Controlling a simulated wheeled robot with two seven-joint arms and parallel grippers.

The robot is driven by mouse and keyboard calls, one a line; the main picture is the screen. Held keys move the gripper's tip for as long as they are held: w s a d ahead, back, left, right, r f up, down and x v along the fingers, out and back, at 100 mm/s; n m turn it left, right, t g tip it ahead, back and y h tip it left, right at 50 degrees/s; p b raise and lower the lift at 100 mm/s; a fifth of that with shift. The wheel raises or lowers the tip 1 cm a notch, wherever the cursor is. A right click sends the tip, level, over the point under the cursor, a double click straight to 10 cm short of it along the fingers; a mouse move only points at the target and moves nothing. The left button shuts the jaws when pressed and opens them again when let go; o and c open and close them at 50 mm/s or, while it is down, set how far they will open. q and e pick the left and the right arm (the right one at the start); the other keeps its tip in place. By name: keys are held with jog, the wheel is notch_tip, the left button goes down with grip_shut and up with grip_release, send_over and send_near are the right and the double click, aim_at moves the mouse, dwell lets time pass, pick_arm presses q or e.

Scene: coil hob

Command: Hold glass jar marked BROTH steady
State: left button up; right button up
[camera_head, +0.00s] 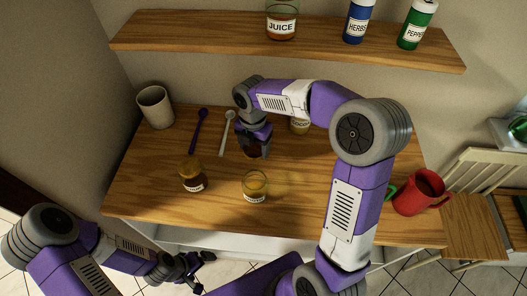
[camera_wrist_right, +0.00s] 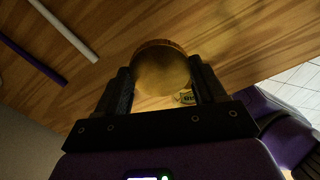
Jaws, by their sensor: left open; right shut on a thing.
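My right gripper (camera_head: 256,150) is shut on a glass jar with dark contents (camera_head: 254,152), on or just above the table. The hand covers most of it and I cannot read its label. In the right wrist view the round amber-brown jar (camera_wrist_right: 160,68) sits between both fingers of the right gripper (camera_wrist_right: 165,85). A dark-filled jar (camera_head: 192,176) and a pale amber jar (camera_head: 255,184) stand nearer the front; their labels are too small to read. My left gripper (camera_head: 190,268) is open and empty, low beyond the table's front edge.
A purple spoon (camera_head: 201,130) and a white spoon (camera_head: 227,133) lie left of the held jar. A beige cup (camera_head: 155,107) stands back left. Another labelled jar (camera_head: 299,126) is partly behind my right arm. A red jug (camera_head: 419,192) stands right. The shelf (camera_head: 200,36) holds JUICE, HERBS and PEPPER containers.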

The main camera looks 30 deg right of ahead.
aim_at(256, 166)
jog(key=shift+s+f, duration=0.3)
jog(key=shift+f, duration=0.1)
notch_tip(256, 166, down, 9)
jog(key=shift+f+b, duration=0.15)
jog(key=shift+b, duration=0.95)
jog(key=shift+f, duration=0.2)
jog(key=o, duration=1.2)
jog(key=shift+c, duration=0.2)
jog(key=shift+r, duration=0.1)
notch_tip(256, 166, up, 12)
jog(key=shift+r+p, duration=0.1)
jog(key=shift+p, duration=1.15)
